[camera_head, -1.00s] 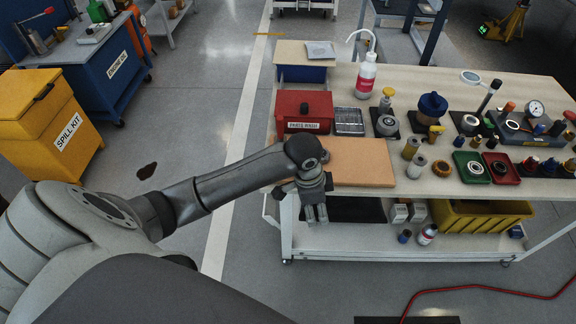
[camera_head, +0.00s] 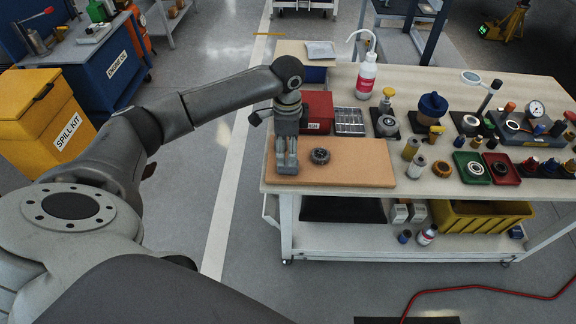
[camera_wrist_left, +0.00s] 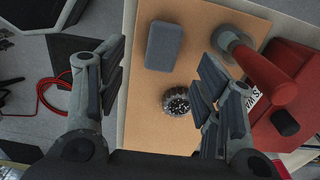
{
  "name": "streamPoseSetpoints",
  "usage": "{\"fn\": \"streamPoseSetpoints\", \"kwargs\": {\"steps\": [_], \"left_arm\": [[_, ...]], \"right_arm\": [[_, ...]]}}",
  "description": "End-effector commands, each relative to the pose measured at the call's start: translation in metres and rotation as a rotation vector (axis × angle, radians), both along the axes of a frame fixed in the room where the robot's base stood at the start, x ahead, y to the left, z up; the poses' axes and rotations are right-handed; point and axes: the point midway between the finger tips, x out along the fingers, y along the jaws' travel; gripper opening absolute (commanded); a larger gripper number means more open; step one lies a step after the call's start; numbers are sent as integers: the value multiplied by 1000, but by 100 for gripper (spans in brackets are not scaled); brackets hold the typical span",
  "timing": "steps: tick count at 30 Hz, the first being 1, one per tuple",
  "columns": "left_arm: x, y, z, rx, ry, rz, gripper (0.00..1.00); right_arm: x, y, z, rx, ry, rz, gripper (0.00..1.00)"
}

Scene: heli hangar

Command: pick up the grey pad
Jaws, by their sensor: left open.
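The grey pad (camera_wrist_left: 164,46) is a small dark grey block with rounded corners. In the left wrist view it lies flat on a tan board (camera_wrist_left: 150,120), above the gap between my fingers. My left gripper (camera_wrist_left: 163,75) is open and empty, its two fingers wide apart. In the head view my left gripper (camera_head: 287,165) points down over the left part of the tan board (camera_head: 345,176). I cannot make out the pad there; my gripper appears to cover it. My right gripper is in neither view.
Bottles and several parts crowd the bench to the right.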

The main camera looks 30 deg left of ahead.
Motion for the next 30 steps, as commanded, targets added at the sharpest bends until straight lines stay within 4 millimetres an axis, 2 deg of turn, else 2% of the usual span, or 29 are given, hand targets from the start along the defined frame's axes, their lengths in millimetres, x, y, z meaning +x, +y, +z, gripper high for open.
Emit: {"fn": "streamPoseSetpoints", "kwargs": {"steps": [5, 12, 15, 23, 30], "left_arm": [[0, 0, -14, 0, 1, 0, 61], [4, 1, -49, 0, 2, 0, 61], [4, 1, -58, 1, 0, -1, 61], [4, 1, -60, 1, -2, -2, 61], [4, 1, -60, 1, -2, -1, 31]], "right_arm": [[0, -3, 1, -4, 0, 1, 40], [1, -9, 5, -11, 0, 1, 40], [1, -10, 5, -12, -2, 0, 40], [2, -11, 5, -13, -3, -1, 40], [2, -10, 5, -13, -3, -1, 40]]}}
